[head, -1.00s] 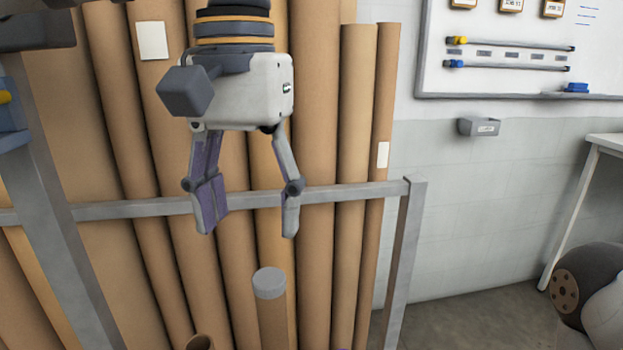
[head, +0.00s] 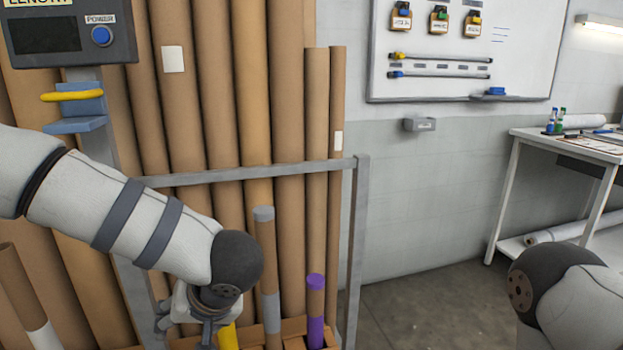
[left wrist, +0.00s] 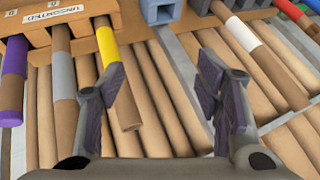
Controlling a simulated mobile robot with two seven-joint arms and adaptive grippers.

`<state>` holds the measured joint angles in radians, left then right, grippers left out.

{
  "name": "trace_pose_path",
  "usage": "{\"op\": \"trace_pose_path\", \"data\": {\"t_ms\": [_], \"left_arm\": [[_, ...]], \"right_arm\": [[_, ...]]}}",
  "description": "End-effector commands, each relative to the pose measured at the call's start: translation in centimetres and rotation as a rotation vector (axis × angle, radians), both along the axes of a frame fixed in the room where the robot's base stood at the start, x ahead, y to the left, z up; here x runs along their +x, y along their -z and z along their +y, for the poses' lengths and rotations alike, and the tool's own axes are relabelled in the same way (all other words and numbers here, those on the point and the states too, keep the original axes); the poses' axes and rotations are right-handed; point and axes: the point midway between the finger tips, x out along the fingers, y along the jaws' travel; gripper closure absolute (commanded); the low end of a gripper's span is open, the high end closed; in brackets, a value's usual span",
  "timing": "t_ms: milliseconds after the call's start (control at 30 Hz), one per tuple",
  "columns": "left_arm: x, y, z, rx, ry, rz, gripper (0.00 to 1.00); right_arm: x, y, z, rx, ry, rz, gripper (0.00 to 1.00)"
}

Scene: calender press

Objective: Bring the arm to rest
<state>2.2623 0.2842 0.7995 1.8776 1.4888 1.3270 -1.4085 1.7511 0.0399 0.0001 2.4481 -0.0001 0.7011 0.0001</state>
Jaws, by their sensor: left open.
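My left arm (head: 130,205) comes in from the left in the head view and bends down at a dark joint. Its gripper is mostly hidden there behind the wrist. In the left wrist view my left gripper (left wrist: 165,85) is open, its two purple-padded fingers wide apart, with nothing held between them. A cardboard tube with a yellow band (left wrist: 108,48) ends near the left-hand finger; whether they touch, I cannot tell. My right arm (head: 570,290) shows only in part at the lower right; its gripper is out of view.
Tall cardboard tubes stand behind a grey rail (head: 240,173). A control box (head: 65,35) is upper left. A white table (head: 570,145) stands right; floor between is clear.

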Motion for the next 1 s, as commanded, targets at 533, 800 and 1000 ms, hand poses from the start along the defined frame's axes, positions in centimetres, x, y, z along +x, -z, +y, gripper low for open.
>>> {"op": "trace_pose_path", "data": {"t_ms": [533,800,1000], "left_arm": [[-32.7,23.7,3.1,-0.465,0.214,0.509,0.42],[-34.6,23.4,3.4,-0.485,0.193,0.559,0.42],[-34.5,23.4,3.4,-0.484,0.195,0.557,0.42]], "right_arm": [[-0.1,-0.1,0.0,0.0,0.0,0.001,0.6],[-0.1,-0.1,0.0,0.0,0.0,0.001,0.6],[-0.1,-0.1,0.0,0.0,0.0,0.001,0.6]]}}
